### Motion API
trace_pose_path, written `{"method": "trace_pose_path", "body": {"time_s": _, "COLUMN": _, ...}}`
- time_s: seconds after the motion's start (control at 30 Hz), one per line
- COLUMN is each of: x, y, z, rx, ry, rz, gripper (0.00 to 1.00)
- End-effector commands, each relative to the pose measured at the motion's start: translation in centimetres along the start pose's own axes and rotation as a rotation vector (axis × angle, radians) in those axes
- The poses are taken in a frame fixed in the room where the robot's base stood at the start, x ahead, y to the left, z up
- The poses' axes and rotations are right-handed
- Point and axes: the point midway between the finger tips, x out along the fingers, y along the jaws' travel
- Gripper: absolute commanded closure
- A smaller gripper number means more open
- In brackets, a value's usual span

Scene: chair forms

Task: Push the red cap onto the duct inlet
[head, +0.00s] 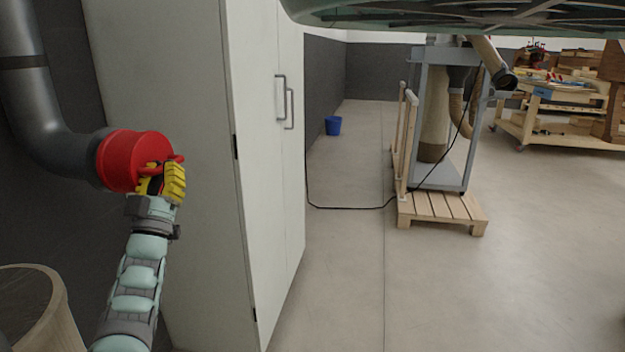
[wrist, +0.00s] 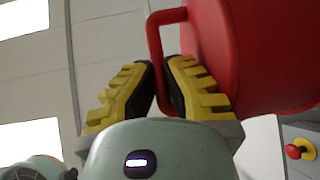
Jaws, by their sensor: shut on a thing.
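The red cap (head: 128,160) is at the end of the dark grey duct (head: 45,125), at the left in the head view. It covers the duct's open end there, and how far it sits on cannot be told. My gripper (head: 164,181) has yellow padded fingers and is shut on the cap's handle. In the wrist view my gripper (wrist: 165,90) pinches the red bar handle (wrist: 155,45), and the cap (wrist: 250,55) fills the upper right. The duct's rim is hidden behind the cap.
A tall pale cabinet (head: 190,100) stands just right of the cap and my arm. A dust collector (head: 437,120) on a wooden pallet (head: 440,208) stands further off. A black cable (head: 345,207) crosses the floor. A wooden drum-like object (head: 40,300) is at lower left.

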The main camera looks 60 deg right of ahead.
Motion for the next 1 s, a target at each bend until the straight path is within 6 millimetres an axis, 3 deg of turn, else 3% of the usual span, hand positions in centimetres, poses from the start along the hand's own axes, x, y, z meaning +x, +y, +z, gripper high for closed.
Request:
{"method": "trace_pose_path", "body": {"time_s": 0.23, "x": 0.0, "y": -1.0, "z": -0.2, "rx": 0.014, "ry": 0.000, "rz": -0.008, "gripper": 1.00}}
{"method": "trace_pose_path", "body": {"time_s": 1.0, "x": 0.1, "y": -1.8, "z": -0.1, "rx": 0.009, "ry": 0.000, "rz": -0.009, "gripper": 1.00}}
